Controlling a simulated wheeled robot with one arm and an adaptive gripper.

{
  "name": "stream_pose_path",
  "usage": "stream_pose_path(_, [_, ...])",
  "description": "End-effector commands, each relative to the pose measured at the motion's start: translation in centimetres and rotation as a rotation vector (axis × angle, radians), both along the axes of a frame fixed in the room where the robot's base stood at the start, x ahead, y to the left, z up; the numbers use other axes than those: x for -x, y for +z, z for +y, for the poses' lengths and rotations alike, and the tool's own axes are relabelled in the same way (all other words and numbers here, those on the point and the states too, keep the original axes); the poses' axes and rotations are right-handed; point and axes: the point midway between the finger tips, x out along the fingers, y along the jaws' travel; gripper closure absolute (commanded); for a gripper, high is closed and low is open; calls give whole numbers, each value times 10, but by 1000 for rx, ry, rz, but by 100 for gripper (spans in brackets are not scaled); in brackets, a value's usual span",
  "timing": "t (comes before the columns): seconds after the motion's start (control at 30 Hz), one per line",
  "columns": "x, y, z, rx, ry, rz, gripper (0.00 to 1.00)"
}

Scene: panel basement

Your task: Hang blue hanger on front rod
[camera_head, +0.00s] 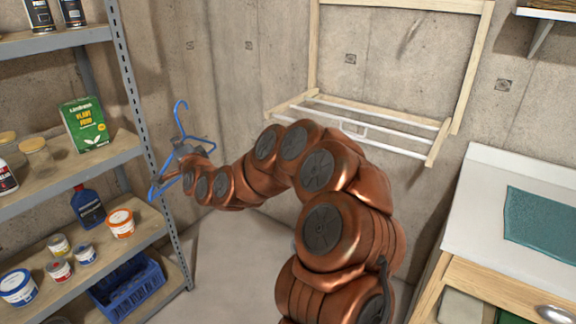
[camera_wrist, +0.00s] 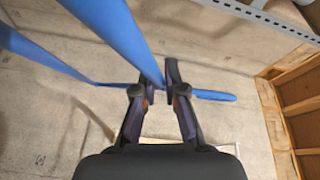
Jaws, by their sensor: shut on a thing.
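The blue hanger (camera_head: 181,118) is held up near the left shelf, with its hook pointing upward in the head view. My gripper (camera_head: 184,155) is shut on it. In the wrist view the blue hanger (camera_wrist: 118,38) runs between and past the fingertips of my gripper (camera_wrist: 160,92). The wooden drying rack (camera_head: 312,45) is on the back wall, to the right of the hanger. Its white front rod (camera_head: 350,136) is partly hidden by my arm. A second white rod (camera_head: 375,113) lies behind it. The hanger is apart from both rods.
A metal shelf unit (camera_head: 128,75) on the left holds a green plant food box (camera_head: 86,125), paint tubs, bottles and a blue crate (camera_head: 128,287). A white counter (camera_head: 480,200) with a teal mat (camera_head: 541,227) stands at the right. Bare floor shows between.

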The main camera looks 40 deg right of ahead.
Motion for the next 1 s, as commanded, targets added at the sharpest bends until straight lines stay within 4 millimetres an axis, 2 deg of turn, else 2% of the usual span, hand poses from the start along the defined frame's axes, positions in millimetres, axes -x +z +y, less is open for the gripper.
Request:
stream_pose_path(0.03, [2,-18,-22,3,-25,-8,100])
stream_pose_path(0.37, [27,-60,-157,38,-170,-54,100])
stream_pose_path(0.6, [65,-91,-252,73,-278,-74,100])
stream_pose_path(0.8, [99,-111,-313,99,-352,-80,100])
stream_pose_path(0.9, [111,-116,-332,108,-377,-82,100])
stream_pose_path(1.0, [118,-118,-342,114,-390,-83,100])
